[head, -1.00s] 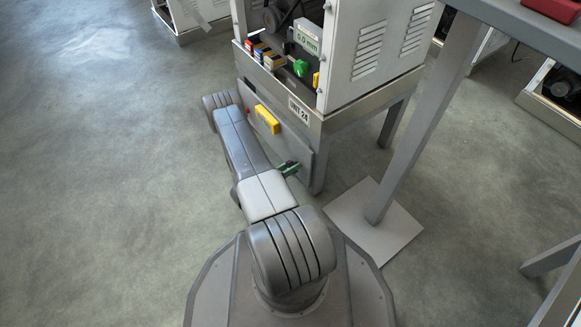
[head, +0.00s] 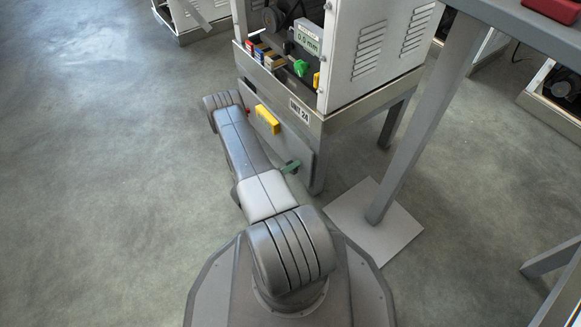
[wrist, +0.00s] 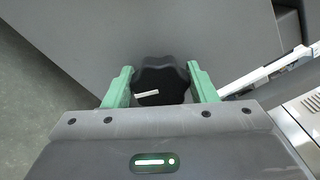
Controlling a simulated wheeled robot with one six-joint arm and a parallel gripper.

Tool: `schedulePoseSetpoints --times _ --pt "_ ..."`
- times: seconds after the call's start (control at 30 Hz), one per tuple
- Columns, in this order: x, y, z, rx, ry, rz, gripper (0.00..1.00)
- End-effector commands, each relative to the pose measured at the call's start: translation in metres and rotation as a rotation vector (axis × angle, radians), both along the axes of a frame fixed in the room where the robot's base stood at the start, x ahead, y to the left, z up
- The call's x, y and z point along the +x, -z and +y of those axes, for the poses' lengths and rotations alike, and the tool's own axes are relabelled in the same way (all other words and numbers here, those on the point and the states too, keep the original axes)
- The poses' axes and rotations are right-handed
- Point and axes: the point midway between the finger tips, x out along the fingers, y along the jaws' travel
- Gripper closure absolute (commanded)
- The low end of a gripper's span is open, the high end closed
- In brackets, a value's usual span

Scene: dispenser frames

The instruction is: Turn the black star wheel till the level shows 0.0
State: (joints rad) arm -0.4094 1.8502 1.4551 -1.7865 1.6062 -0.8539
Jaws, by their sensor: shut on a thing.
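The black star wheel (wrist: 160,78) sits on a grey panel in the wrist view, with a white mark on its lower edge. My gripper (wrist: 160,88) has one green finger on each side of the wheel and is shut on it. In the head view a green finger of my gripper (head: 290,166) shows beside the lower panel; my arm hides the rest, and I cannot make out the wheel there. The level display (head: 307,40) on the machine has small digits that look like 0.0 mm, but the last digit is not sharp.
The machine marked as a unit (head: 375,50) stands on a legged frame. A yellow handle (head: 267,119) is on its front panel near my arm. A table leg (head: 415,125) with a square foot plate stands to the right. Open floor lies at the left.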

Motion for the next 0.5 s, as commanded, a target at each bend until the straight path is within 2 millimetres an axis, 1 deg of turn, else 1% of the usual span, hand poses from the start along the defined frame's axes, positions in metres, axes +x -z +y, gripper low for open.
schedulePoseSetpoints --times 0.13,0.17,0.23,0.27,0.5 --pt "-0.0005 0.0008 0.0004 0.001 -0.001 0.002 0.71" --pt "-0.0005 0.0008 0.0004 0.001 -0.001 0.002 0.44" --pt "-0.0004 0.0008 0.0003 0.001 -0.001 0.001 0.31" --pt "-0.0004 0.0007 0.0003 0.001 -0.001 0.001 0.27" --pt "-0.0002 0.0003 0.0002 0.001 -0.001 0.000 0.27"
